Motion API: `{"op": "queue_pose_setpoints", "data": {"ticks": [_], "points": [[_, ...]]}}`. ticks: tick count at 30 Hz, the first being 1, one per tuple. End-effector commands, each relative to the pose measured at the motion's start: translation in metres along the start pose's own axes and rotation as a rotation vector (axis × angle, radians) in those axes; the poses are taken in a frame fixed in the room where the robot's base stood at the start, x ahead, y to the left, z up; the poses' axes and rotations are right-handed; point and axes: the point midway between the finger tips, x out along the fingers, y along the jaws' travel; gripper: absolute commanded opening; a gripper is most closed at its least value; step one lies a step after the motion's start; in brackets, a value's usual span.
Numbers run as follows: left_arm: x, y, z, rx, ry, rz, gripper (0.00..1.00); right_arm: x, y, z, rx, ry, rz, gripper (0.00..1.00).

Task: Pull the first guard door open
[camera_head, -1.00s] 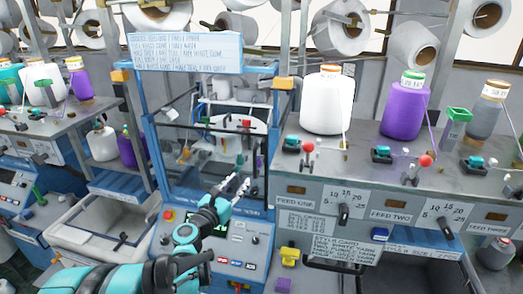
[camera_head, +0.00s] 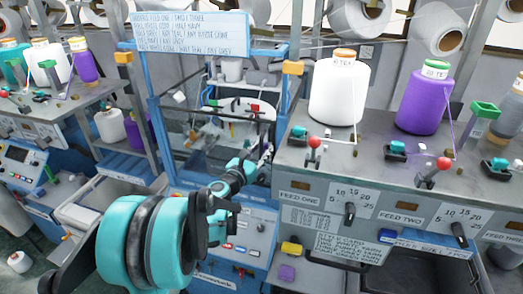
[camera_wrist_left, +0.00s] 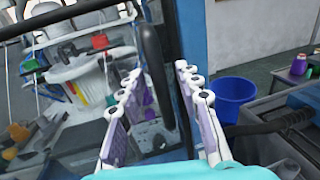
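The first guard door (camera_head: 200,158) is a clear panel in a blue and dark frame on the front of the knitting machine. It looks closed, but my arm covers part of its lower right. My left gripper (camera_head: 264,154) is at the door's right side. In the left wrist view, my left gripper (camera_wrist_left: 158,76) is open, its two pale purple-padded fingers apart. A black upright handle bar (camera_wrist_left: 153,48) shows between the fingertips. I cannot tell whether either finger touches it. My right gripper is in neither view.
A grey feed bench (camera_head: 388,190) with white and purple cones and red-knobbed levers stands close to the right of the gripper. A control panel (camera_head: 240,235) lies below the door. A blue bin (camera_wrist_left: 232,97) stands beyond the machine in the left wrist view.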

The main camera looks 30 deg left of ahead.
Motion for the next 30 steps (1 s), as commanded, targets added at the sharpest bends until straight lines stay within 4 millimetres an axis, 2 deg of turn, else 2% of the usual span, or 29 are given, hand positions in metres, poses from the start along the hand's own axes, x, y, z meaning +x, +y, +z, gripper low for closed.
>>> {"op": "queue_pose_setpoints", "data": {"ticks": [5, 6, 9, 23, 26, 30], "points": [[0.000, 0.000, 0.000, 0.000, 0.000, 0.000, 0.34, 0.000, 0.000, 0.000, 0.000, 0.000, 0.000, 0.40], [0.000, 0.000, 0.000, 0.000, 0.000, 0.000, 0.23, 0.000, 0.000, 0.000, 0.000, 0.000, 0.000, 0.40], [0.000, 0.000, 0.000, 0.000, 0.000, -0.001, 0.00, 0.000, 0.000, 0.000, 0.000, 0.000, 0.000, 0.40], [-0.006, -0.001, 0.000, 0.000, 0.000, -0.013, 0.00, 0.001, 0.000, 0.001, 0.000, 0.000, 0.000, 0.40], [-0.017, -0.001, 0.000, 0.000, 0.000, -0.037, 0.00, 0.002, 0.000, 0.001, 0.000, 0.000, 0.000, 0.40], [-0.043, -0.002, -0.001, 0.001, 0.001, -0.102, 0.00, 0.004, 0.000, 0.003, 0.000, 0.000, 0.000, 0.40]]}}
